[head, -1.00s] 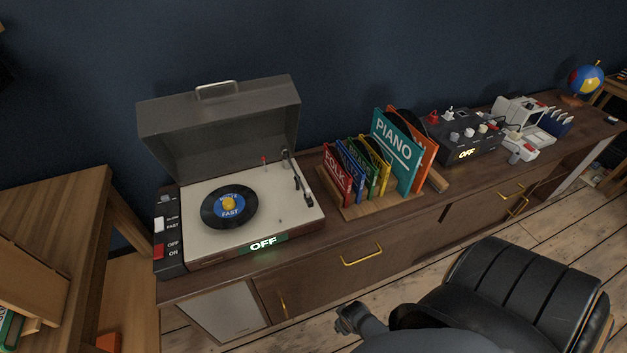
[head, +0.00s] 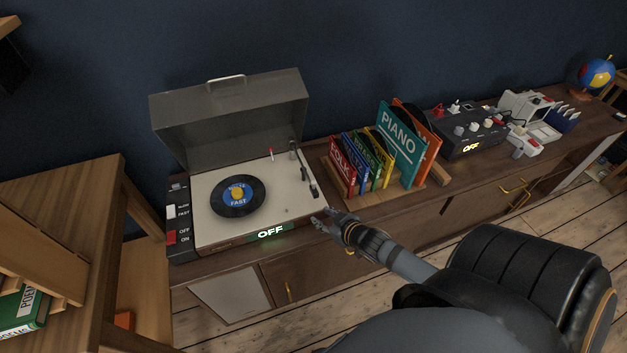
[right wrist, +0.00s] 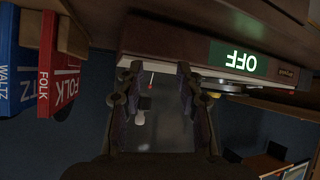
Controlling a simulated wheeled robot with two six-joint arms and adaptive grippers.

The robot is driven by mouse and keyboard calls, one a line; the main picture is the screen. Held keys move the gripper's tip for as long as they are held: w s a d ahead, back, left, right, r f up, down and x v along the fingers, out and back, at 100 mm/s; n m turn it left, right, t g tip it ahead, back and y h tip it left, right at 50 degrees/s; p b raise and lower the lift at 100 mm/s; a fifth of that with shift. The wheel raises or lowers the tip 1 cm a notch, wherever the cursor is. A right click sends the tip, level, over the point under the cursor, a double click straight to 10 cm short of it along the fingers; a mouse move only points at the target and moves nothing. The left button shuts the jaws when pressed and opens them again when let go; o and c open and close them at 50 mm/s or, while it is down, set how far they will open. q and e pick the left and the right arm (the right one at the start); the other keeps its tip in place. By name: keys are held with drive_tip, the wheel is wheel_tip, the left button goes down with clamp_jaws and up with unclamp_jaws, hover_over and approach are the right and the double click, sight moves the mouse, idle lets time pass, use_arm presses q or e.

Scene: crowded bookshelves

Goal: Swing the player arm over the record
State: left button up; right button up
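The record player (head: 205,233) stands open on the long cabinet, with a black record with a blue label (head: 238,195) on it. The player arm (head: 306,178) lies at the right side of the deck, beside the record and apart from it. My right gripper (head: 324,214) is just off the player's front right corner, open and empty. In the right wrist view its two fingers (right wrist: 157,75) are spread, with the player's front edge and lit OFF sign (right wrist: 240,58) upside down beyond them. My left gripper is not in view.
A rack of upright records (head: 372,195) stands close to the right of the player. The raised lid (head: 230,120) stands behind the deck. A switch panel (head: 180,222) is at its left. Cabinet top in front is narrow.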

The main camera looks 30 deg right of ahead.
sight(313, 182)
drive_tip(key=d+r+n+t+y, duration=0.4)
drive_tip(key=d+r+y, duration=0.3)
drive_tip(key=y, duration=0.2)
drive_tip(key=b+x, duration=0.3)
drive_tip(key=x, duration=0.6)
drive_tip(key=shift+s+a, duration=0.15)
drive_tip(key=shift+a, duration=0.05)
drive_tip(key=shift+w+a, duration=0.25)
drive_tip(key=shift+w, duration=0.1)
drive_tip(key=shift+c, duration=0.2)
drive_tip(key=shift+n, duration=0.3)
clamp_jaws()
